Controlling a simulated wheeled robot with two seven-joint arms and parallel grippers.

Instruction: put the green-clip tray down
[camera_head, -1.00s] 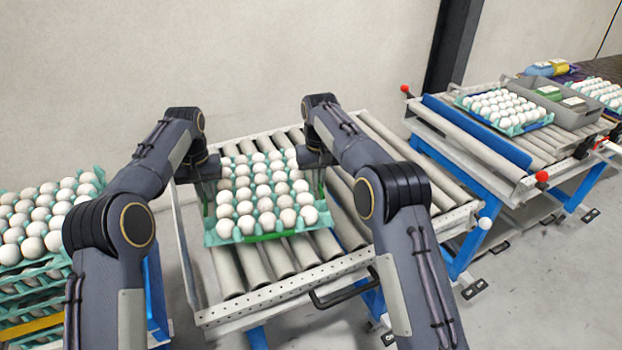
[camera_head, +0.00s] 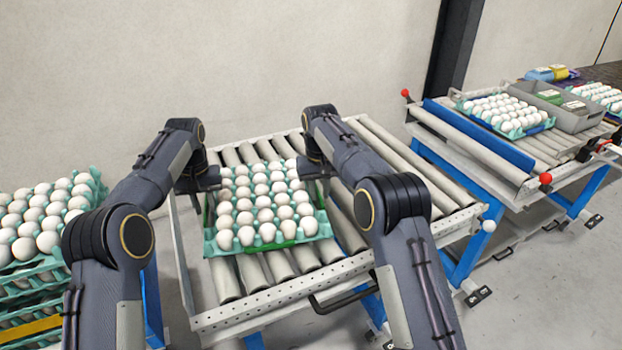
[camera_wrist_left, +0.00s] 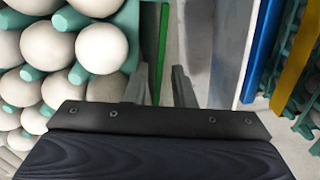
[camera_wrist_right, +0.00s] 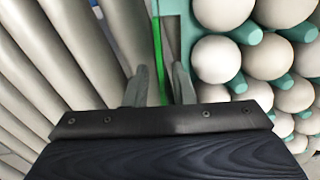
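The green-clip tray (camera_head: 210,246), teal and full of white eggs, lies level over the rollers between my grippers. Its green clip (camera_head: 262,246) shows at the front edge. Green strips also show along its sides in the left wrist view (camera_wrist_left: 164,40) and right wrist view (camera_wrist_right: 157,45). My left gripper (camera_wrist_left: 161,88) is at the tray's left side and my right gripper (camera_wrist_right: 161,86) at its right side. In both wrist views the fingers stand apart, with the green strip in line with the gap and space beside it. The tray's underside is hidden, but it appears to rest on the rollers.
The roller table (camera_head: 290,292) has bare rollers in front of the tray and to its right. A stack of egg trays (camera_head: 40,268) stands at the left. A second roller table (camera_head: 480,148) at the right holds another egg tray (camera_head: 520,132) and a grey crate (camera_head: 572,122).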

